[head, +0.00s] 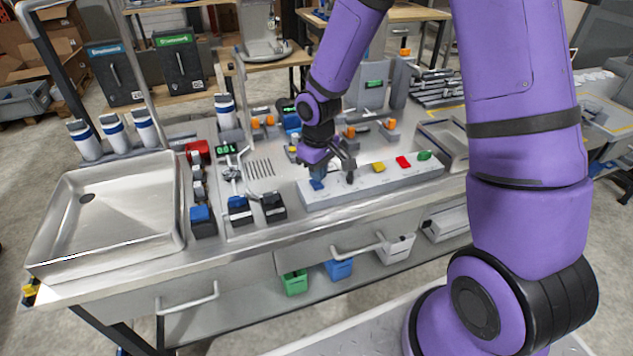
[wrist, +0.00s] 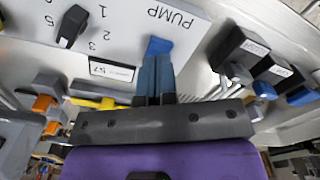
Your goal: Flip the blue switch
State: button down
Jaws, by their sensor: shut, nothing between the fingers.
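The blue switch (head: 317,184) sits at the left end of a long light-grey panel (head: 331,196). In the wrist view the blue switch (wrist: 158,45) is beside the printed word PUMP. My gripper (head: 319,171) is over the left end of the panel. Its fingers are shut together with nothing between them. In the wrist view the tips of my gripper (wrist: 156,60) are right at the near side of the blue switch and overlap its lower part. I cannot tell whether they touch it.
A black knob (wrist: 72,26) with numbers around it is beside the switch. Yellow (head: 378,167), red (head: 403,161) and green (head: 424,155) controls line the same panel. Black blocks (head: 273,207) stand left of it. A steel sink (head: 110,215) is at far left.

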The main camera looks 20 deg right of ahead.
jog(key=shift+f, duration=1.2)
dwell(0.9)
jog(key=shift+r, duration=3.5)
jog(key=shift+r, duration=0.1)
notch_tip(320, 180, up, 9)
jog(key=m+t, duration=0.1)
send_over(318, 185)
jog(key=s+d, duration=0.3)
jog(key=s+d+r+m+t+h, duration=0.1)
jog(key=s+d+r+m+t, duration=0.1)
jog(key=s+r, duration=0.55)
jog(key=s+d+r+m+t+y, duration=0.1)
jog(key=s+d+r+m+t, duration=0.1)
jog(key=s+r, duration=0.7)
jog(key=s, duration=0.4)
jog(key=shift+s+r+m, duration=0.3)
jog(key=shift+s+r, duration=0.05)
jog(key=shift+r, duration=0.05)
jog(key=shift+w, duration=0.1)
